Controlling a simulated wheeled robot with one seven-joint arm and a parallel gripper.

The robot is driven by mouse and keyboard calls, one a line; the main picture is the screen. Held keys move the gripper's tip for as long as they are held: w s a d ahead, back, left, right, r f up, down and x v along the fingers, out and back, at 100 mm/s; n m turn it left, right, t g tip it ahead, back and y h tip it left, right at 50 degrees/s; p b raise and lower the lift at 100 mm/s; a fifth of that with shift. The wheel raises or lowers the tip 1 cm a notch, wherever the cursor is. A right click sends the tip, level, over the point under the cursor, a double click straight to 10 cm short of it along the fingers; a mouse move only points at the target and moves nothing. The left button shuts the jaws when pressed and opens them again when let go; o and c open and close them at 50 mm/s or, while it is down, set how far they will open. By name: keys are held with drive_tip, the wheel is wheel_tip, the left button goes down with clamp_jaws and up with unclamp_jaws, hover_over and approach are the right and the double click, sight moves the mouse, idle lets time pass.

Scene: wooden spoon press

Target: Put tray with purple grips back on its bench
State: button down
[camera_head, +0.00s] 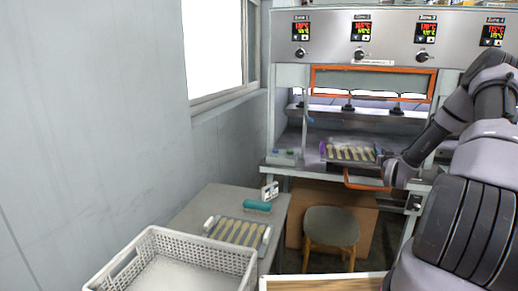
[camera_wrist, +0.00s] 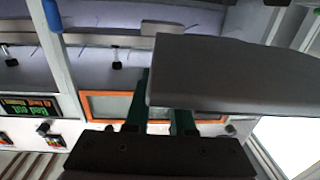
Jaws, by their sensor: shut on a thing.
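The tray with purple grips (camera_head: 347,163) is dark, holds several pale wooden spoons, and is at the mouth of the press (camera_head: 325,135). One purple grip (camera_head: 322,149) shows at its left end; the other end is hidden by my gripper. My gripper (camera_head: 384,161) is shut on the tray's right end. In the wrist view, a dark grey slab, seemingly the tray, lies at the green fingers (camera_wrist: 160,108). I cannot tell whether the tray rests on the press or hangs just above it. A grey bench (camera_head: 192,213) stands at the lower left.
A second tray of spoons with pale grips (camera_head: 236,231) lies on the bench, beside a teal object (camera_head: 257,206) and a small sign (camera_head: 269,191). A white crate (camera_head: 150,243) stands in front. A stool (camera_head: 331,226) and an orange handle (camera_head: 365,182) are below the press.

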sight(354, 161)
drive_tip(key=s+a, duration=0.1)
drive_tip(key=a, duration=0.3)
drive_tip(key=s+a+f+y, duration=0.1)
drive_tip(key=a, duration=0.3)
drive_tip(key=s+a+f+n+y, duration=0.1)
drive_tip(key=a, duration=0.3)
drive_tip(key=shift+s+a+f, duration=0.1)
drive_tip(key=shift+s+a, duration=0.25)
drive_tip(key=s+a+r+n+y, duration=0.1)
drive_tip(key=s+a+r, duration=0.1)
drive_tip(key=s+a, duration=0.8)
drive_tip(key=shift+s+n+y, duration=0.3)
drive_tip(key=shift+s+y, duration=0.05)
drive_tip(key=shift+y, duration=0.05)
